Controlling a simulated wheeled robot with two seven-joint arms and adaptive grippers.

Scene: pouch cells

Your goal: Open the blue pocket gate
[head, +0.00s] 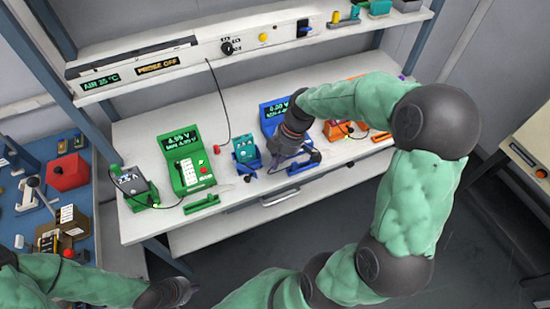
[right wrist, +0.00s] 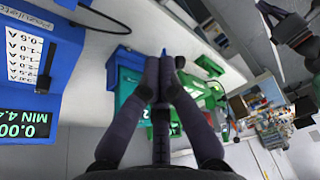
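The blue pocket (head: 245,154) is a small blue holder with a teal cell in it, standing on the white bench left of the blue tester (head: 272,118). In the right wrist view the pocket (right wrist: 124,61) and its teal cell (right wrist: 126,86) lie just left of my fingers. My right gripper (head: 275,164) is over the bench beside the pocket; in the right wrist view its fingertips (right wrist: 163,64) are together. A small blue piece shows at the tips; I cannot tell whether it is gripped. The gate's position is partly hidden. My left gripper (head: 168,293) is low at the bottom left, its fingers unclear.
A blue bar (head: 304,164) lies at the bench front. A black cable (head: 219,95) hangs down behind. A blue side table (head: 83,160) is at far left.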

